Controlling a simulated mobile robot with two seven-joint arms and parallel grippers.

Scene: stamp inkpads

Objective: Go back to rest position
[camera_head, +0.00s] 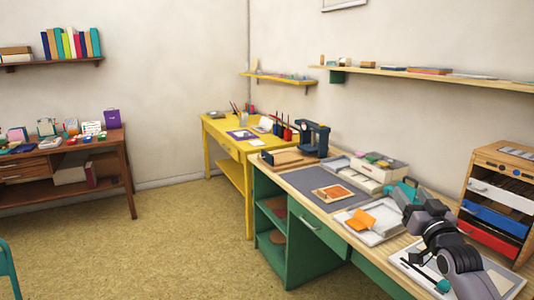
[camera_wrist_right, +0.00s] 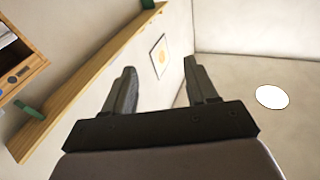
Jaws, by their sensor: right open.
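My right gripper (camera_head: 414,210) is at the lower right of the head view, above the right part of the green desk, at the end of my grey and black arm. In the right wrist view my right gripper (camera_wrist_right: 160,72) shows two dark fingers spread apart with nothing between them. My left gripper is in neither view.
The green desk (camera_head: 315,246) holds a grey mat (camera_head: 309,180), an orange pad (camera_head: 361,219), trays and a wooden drawer unit (camera_head: 503,160) at right. A wall shelf (camera_head: 455,79) runs above. A yellow desk (camera_head: 210,128) stands behind. The floor (camera_head: 180,240) at left is clear.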

